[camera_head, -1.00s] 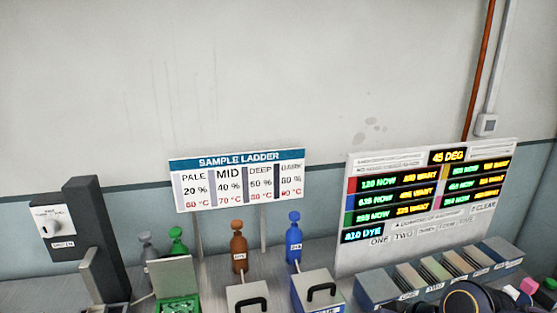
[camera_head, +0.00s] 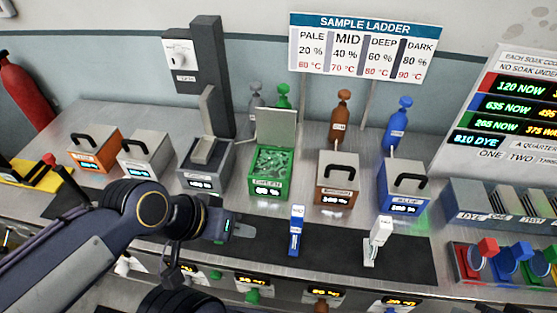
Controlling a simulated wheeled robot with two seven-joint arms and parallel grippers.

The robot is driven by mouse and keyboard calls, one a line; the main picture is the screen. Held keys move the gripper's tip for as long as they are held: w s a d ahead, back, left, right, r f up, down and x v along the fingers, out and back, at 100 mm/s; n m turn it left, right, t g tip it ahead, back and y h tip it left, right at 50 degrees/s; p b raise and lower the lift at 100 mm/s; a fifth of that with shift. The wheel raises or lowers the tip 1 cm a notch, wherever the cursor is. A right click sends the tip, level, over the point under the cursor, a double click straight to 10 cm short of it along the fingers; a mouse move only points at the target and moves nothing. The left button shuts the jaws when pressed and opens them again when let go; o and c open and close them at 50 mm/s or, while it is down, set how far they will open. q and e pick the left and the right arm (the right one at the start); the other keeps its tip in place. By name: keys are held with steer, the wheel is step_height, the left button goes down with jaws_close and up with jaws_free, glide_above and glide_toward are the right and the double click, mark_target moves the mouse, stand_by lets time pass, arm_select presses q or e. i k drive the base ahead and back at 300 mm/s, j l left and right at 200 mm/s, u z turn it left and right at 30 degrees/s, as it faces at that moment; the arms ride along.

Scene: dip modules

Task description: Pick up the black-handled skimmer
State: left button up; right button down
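I cannot make out a black-handled skimmer for certain; my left arm covers part of the counter and mat. My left gripper (camera_head: 240,230) reaches in from the left, low over the left part of the dark mat (camera_head: 335,260). Its grey fingertips point right, and their gap is not clear. A blue-and-white upright tool (camera_head: 296,231) stands to the right of it, apart from it. A white upright tool (camera_head: 379,241) stands farther right. My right gripper is not in view.
Lidded boxes stand behind the mat: orange (camera_head: 96,152), grey, brown (camera_head: 337,180) and blue (camera_head: 403,188). The green box (camera_head: 270,183) is open. A yellow tray (camera_head: 28,172) is at far left, coloured discs (camera_head: 512,263) at right.

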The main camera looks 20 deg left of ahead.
mark_target(60, 169)
steer(key=l+u, duration=0.15)
steer(key=u, duration=2.35)
steer(key=i+j+z, duration=0.1)
steer(key=i+j, duration=0.25)
steer(key=i+j+z, duration=0.1)
steer(key=i+j, duration=0.25)
steer(key=j, duration=0.15)
steer(key=i+j+z, duration=0.1)
steer(key=i+j, duration=0.25)
steer(key=j, duration=0.15)
steer(key=i+j, duration=0.3)
steer(key=j, duration=0.2)
steer(key=z, duration=0.05)
